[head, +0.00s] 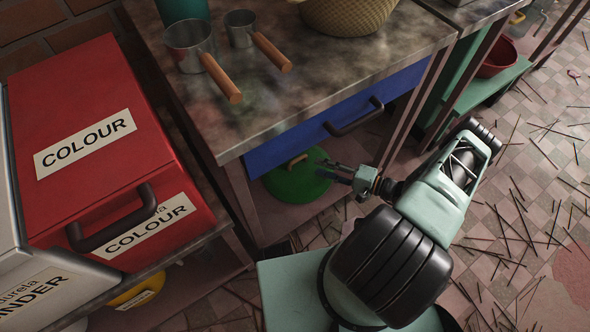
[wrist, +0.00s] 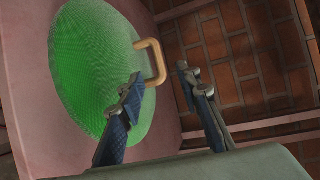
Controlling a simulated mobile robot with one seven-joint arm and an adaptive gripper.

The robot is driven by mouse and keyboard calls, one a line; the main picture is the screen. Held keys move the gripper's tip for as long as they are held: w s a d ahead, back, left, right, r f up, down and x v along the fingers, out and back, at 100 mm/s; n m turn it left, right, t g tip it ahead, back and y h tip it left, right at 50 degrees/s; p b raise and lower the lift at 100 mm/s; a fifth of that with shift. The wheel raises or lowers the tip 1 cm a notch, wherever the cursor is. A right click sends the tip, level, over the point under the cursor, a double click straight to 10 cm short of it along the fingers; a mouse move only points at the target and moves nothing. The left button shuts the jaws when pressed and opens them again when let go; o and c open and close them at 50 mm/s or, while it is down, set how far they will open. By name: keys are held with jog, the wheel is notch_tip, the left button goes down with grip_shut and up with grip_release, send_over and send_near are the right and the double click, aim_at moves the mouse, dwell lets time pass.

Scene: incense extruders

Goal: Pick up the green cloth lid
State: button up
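The green cloth lid (head: 296,182) lies on the shelf under the worktable, beneath the blue drawer. In the head view my gripper (head: 338,171) reaches in over its right part and hides some of it. In the wrist view the lid is a round green woven disc (wrist: 105,65) with a tan loop handle (wrist: 152,60) at its right edge. My gripper (wrist: 160,85) is open there, its two fingers apart with nothing between them. The handle shows just beyond the fingertips, nearer the left finger. I cannot tell whether that finger touches the lid.
The blue drawer (head: 335,118) with a dark handle hangs just above the lid. A pinkish shelf (wrist: 30,110) bears the lid, and a brick wall (wrist: 245,60) stands behind. A red COLOUR box (head: 100,150) stands left. Thin sticks (head: 520,215) litter the floor at right.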

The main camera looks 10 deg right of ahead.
aim_at(298, 158)
jog(key=b+x, duration=0.1)
jog(key=x, duration=0.4)
jog(key=shift+s, duration=0.1)
jog(key=b+x, duration=0.1)
jog(key=x, duration=0.4)
jog(key=shift+w+d+b, duration=0.15)
jog(key=shift+w+b, duration=0.05)
jog(key=shift+b, duration=0.15)
jog(key=shift+c, duration=0.3)
grip_shut()
